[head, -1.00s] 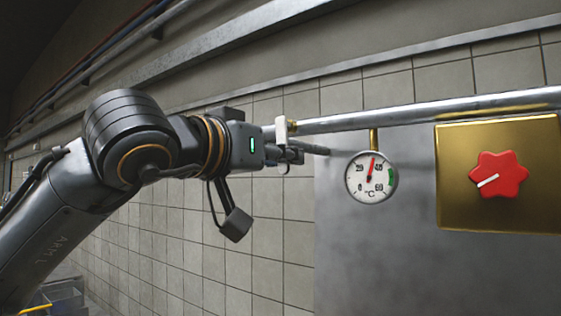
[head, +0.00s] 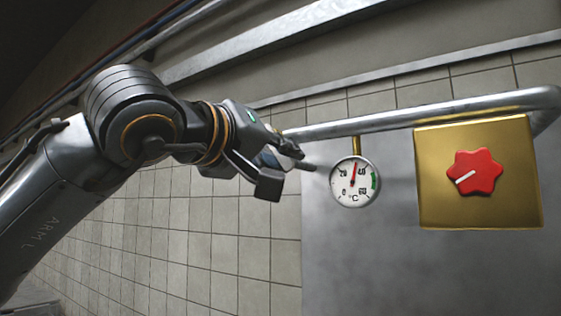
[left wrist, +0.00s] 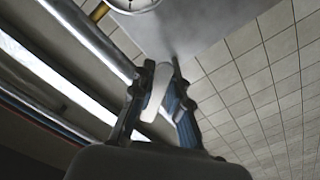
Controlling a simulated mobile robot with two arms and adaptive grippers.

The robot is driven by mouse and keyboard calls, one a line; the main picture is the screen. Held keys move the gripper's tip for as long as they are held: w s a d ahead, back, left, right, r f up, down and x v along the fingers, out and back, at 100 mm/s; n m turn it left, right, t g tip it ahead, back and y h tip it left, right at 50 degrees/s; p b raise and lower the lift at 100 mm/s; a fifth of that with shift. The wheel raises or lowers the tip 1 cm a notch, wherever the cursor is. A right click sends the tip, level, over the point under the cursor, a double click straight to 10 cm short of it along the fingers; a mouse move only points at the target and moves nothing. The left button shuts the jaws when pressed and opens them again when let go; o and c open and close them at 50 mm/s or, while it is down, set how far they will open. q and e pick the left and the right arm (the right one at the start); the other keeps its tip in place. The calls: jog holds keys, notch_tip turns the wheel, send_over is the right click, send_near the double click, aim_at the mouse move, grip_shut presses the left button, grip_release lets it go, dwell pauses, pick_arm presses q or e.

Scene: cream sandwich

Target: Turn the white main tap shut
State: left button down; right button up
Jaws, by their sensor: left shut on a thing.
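The white main tap's handle (left wrist: 156,92) shows in the left wrist view as a pale lever between my two fingers, close by the end of the steel pipe. My left gripper (left wrist: 160,78) is shut on it, a finger on each side. In the head view my left gripper (head: 292,156) is at the pipe's left end, and its fingers and wrist hide the tap there. How far the tap is turned I cannot tell. My right gripper is in neither view.
The steel pipe (head: 400,120) runs along the tiled wall. A round temperature gauge (head: 355,182) hangs just right of my left gripper. Farther right, a red knob (head: 475,172) sits on a brass plate (head: 440,205). The tiled wall below my arm is clear.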

pick_arm(q)
jog(key=shift+r, duration=0.1)
jog(key=c, duration=1.3)
grip_release()
jog(key=shift+s, duration=0.1)
jog(key=v, duration=1.2)
jog(key=shift+c, duration=0.3)
